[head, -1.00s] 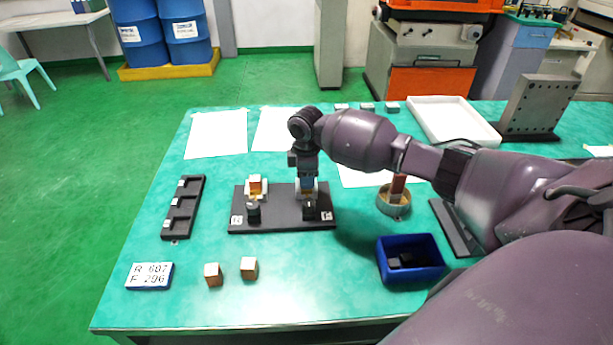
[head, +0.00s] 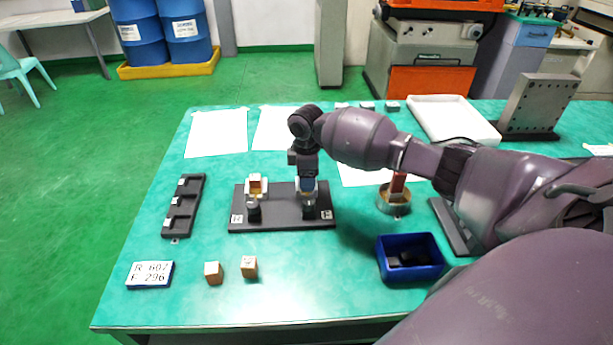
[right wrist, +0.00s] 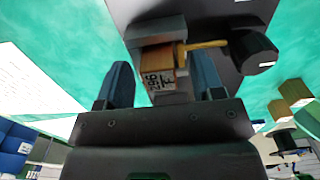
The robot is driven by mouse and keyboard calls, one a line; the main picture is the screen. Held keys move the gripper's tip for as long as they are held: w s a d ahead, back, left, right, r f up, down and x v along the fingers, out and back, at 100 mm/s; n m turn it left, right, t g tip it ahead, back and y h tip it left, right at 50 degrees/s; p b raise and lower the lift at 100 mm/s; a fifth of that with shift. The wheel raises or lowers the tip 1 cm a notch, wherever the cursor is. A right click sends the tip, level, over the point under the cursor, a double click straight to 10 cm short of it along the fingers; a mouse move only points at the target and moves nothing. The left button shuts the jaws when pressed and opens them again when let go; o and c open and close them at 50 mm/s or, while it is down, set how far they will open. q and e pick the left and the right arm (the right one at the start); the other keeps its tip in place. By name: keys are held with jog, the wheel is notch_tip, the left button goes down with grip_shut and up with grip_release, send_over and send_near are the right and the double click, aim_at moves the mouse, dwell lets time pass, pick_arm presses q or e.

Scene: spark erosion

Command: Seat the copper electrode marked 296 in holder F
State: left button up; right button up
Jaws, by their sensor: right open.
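In the right wrist view, a copper-coloured electrode block (right wrist: 158,72) marked 296 sits in the grey jaw of holder F (right wrist: 160,33). A brass rod (right wrist: 203,44) and a black knob (right wrist: 253,52) are beside it. My right gripper (right wrist: 163,88) is open, with one blue finger on each side of the block and visible gaps. In the head view my right gripper (head: 308,190) is over the right-hand holder, by the F label (head: 327,214), and hides most of it. The left-hand holder, by the R label (head: 237,219), bears another copper block (head: 255,184). My left gripper is not in view.
A card (head: 150,274) reads R 607, F 296. Two copper-coloured blocks (head: 213,273) (head: 249,267) stand at the front. A black rack (head: 183,207) lies at left. A blue bin (head: 410,270) with black pieces and a round dish (head: 395,208) are at right.

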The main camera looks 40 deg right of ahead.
notch_tip(320, 180, up, 9)
jog(key=shift+f+p, duration=0.1)
jog(key=shift+p, duration=0.55)
jog(key=shift+r, duration=0.4)
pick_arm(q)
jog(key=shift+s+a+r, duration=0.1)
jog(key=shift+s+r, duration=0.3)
pick_arm(e)
jog(key=shift+r, duration=0.4)
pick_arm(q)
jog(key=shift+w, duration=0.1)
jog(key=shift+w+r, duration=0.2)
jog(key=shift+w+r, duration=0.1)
